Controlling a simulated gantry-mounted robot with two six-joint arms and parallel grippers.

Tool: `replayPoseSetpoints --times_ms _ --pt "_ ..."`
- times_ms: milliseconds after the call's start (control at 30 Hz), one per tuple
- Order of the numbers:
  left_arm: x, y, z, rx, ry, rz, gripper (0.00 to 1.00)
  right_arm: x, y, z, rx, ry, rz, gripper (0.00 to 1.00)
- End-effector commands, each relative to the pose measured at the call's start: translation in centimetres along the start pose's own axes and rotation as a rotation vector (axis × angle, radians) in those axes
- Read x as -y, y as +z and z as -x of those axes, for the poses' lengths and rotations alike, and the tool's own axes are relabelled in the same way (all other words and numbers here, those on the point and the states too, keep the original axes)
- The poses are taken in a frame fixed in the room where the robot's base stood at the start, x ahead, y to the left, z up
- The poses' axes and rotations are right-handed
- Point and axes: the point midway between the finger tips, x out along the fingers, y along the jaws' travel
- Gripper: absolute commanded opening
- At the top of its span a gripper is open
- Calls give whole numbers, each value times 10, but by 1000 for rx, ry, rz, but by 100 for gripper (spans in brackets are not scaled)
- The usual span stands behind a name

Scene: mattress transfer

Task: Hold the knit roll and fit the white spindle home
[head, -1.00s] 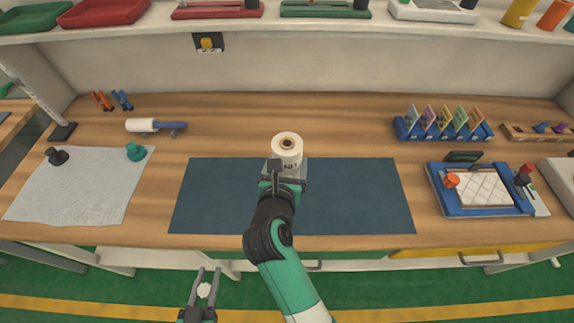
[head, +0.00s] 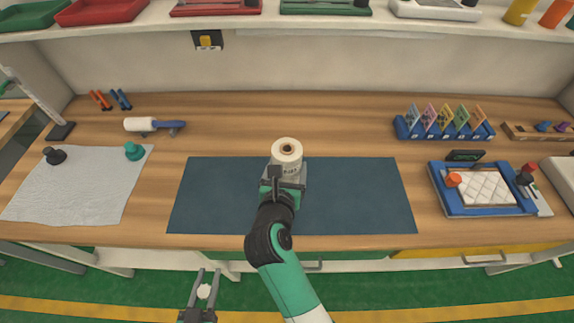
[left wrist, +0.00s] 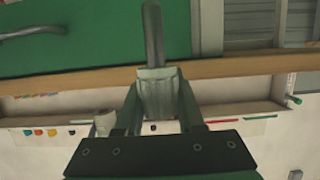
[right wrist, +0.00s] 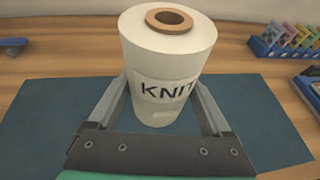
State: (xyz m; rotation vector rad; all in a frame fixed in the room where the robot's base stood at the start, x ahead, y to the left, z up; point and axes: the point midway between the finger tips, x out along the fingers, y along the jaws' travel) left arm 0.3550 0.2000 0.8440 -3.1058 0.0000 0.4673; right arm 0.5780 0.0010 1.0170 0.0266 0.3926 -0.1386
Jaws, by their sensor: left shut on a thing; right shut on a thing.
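The knit roll (head: 286,152) is a white cone-like roll with a brown core ring on top and a KNIT label. My left gripper (head: 205,285) is below the table's front edge, away from the roll. It is shut on the white spindle (left wrist: 157,92), a pale faceted piece with a grey rod. In the head view only a small white end (head: 204,291) shows.
A grey cloth (head: 75,185) with dark and teal knobs lies left. A white roller with a blue handle (head: 150,125) lies behind it. A blue-framed tray (head: 440,200) and a blue card rack (head: 445,132) stand right. Most of the mat is bare.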

Motion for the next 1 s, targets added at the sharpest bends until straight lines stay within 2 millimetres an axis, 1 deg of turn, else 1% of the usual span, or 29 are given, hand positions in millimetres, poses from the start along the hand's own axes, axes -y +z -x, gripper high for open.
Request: replayPoseSetpoints --times_ms 1000 --pt "0 14 -5 -1 0 0 0 0 -28 -12 2 1 -1 0"
